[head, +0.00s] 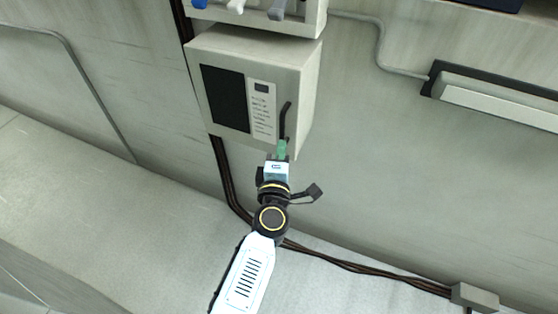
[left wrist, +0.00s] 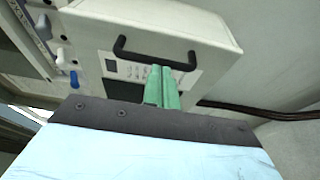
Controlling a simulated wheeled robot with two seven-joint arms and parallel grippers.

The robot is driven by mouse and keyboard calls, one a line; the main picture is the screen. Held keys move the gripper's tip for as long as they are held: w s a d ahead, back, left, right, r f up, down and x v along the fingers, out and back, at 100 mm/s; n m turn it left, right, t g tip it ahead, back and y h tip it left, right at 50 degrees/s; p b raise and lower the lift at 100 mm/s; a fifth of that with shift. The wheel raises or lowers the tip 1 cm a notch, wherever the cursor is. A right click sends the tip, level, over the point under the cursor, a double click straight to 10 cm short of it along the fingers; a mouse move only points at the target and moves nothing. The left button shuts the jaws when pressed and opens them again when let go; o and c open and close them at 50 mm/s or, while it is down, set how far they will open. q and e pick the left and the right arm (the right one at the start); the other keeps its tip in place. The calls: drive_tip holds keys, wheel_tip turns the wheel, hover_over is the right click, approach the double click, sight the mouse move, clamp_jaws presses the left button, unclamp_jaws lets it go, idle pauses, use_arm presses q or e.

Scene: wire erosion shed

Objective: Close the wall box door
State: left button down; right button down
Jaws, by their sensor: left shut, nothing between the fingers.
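The wall box (head: 292,58) is a pale grey box on the wall, with a dark window, a printed label panel and a black bar handle (head: 285,119) on its door (head: 228,55). The door looks flush with the box, and I see no clear gap at its edges. My left gripper (head: 281,149) has its green fingers together and empty, at the lower end of the handle. In the left wrist view, the fingers (left wrist: 162,87) point at the door beside the black handle (left wrist: 150,58); I cannot tell whether they touch. My right gripper is not in view.
Above the box is a pale unit (head: 309,17) with blue, white and grey knobs. A long wall lamp (head: 500,107) is at the right. Dark cables (head: 350,267) run below to a small grey junction box (head: 474,297).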

use_arm(q)
drive_tip(key=s+a, duration=0.1)
drive_tip(key=s, duration=1.2)
drive_tip(key=shift+a, duration=0.25)
drive_tip(key=s+a+f+m+g+h, duration=0.1)
drive_tip(key=s+f+m+g, duration=0.25)
drive_tip(key=f, duration=0.65)
drive_tip(key=s+a+f+m+g+b, duration=0.15)
drive_tip(key=s+f+m, duration=0.25)
drive_tip(key=f, duration=0.6)
drive_tip(key=s+a+f+m+g+h, duration=0.1)
drive_tip(key=s+f+m+g, duration=0.25)
drive_tip(key=f, duration=0.55)
drive_tip(key=s+a+f+m+g+y, duration=0.2)
drive_tip(key=s+a+f+m+g, duration=0.2)
drive_tip(key=s+a+f, duration=0.5)
drive_tip(key=s+a+f+m+g+y, duration=0.2)
drive_tip(key=s+a+f+m+g, duration=0.2)
drive_tip(key=s+a+f, duration=0.5)
drive_tip(key=s+a, duration=0.2)
drive_tip(key=s, duration=0.3)
drive_tip(key=shift+s+a+f+b, duration=0.3)
drive_tip(key=shift+s+f+b, duration=0.05)
drive_tip(key=shift+f, duration=0.05)
drive_tip(key=shift+w, duration=0.1)
